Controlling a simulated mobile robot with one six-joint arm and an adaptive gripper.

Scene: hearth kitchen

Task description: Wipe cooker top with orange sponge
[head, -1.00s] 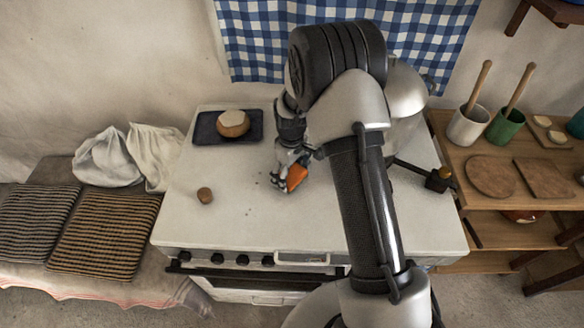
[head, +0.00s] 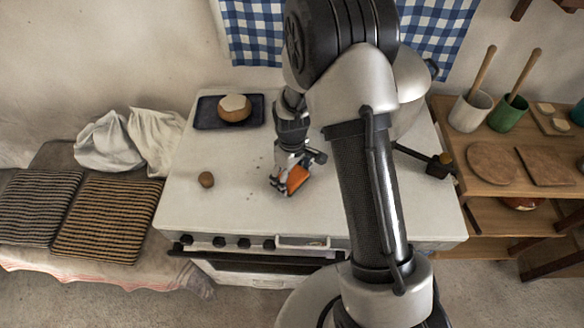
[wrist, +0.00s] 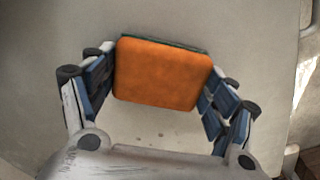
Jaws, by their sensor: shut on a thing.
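The orange sponge (head: 297,179) is in my gripper (head: 287,186), low over the middle of the white cooker top (head: 232,205). In the wrist view the sponge (wrist: 162,74) shows its broad orange face and a thin dark green edge. The fingers of my gripper (wrist: 160,85) are shut on its left and right sides. I cannot tell whether the sponge touches the cooker top. Small dark specks (head: 259,162) lie on the top just left of and behind the gripper. A few faint specks (wrist: 150,134) also show in the wrist view. My arm hides the right-middle of the top.
A dark tray (head: 206,117) with a round brown, pale-topped thing (head: 235,108) stands at the back left. A dark long-handled thing (head: 438,167) lies at the right edge. The front left is clear.

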